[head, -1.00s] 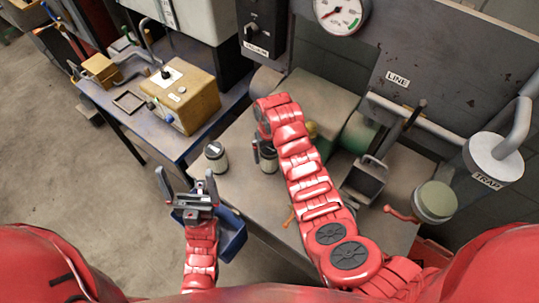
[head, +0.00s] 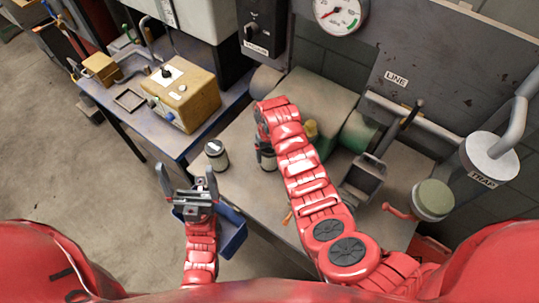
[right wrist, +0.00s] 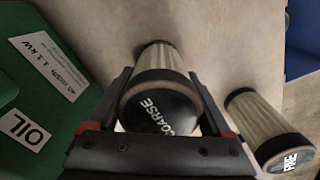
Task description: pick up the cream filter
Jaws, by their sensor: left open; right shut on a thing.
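Two filters with cream pleated bodies and dark caps stand on the grey bench. One, marked COARSE (right wrist: 160,110), is between the fingers of my right gripper (right wrist: 168,125), which is shut on it. In the head view this filter (head: 266,160) is largely hidden by my right arm and gripper. The other, marked FINE (right wrist: 268,128), stands apart to the right in the right wrist view, and left of my right gripper in the head view (head: 216,154). My left gripper (head: 187,178) is open and empty, in front of the bench edge and above a blue bin.
The blue bin (head: 232,232) hangs at the bench's front edge. A green housing marked OIL (right wrist: 40,100) is close to my right gripper. A blue table (head: 128,120) with a yellow box stands at left. A metal scoop-like box (head: 362,178) sits right of my right arm.

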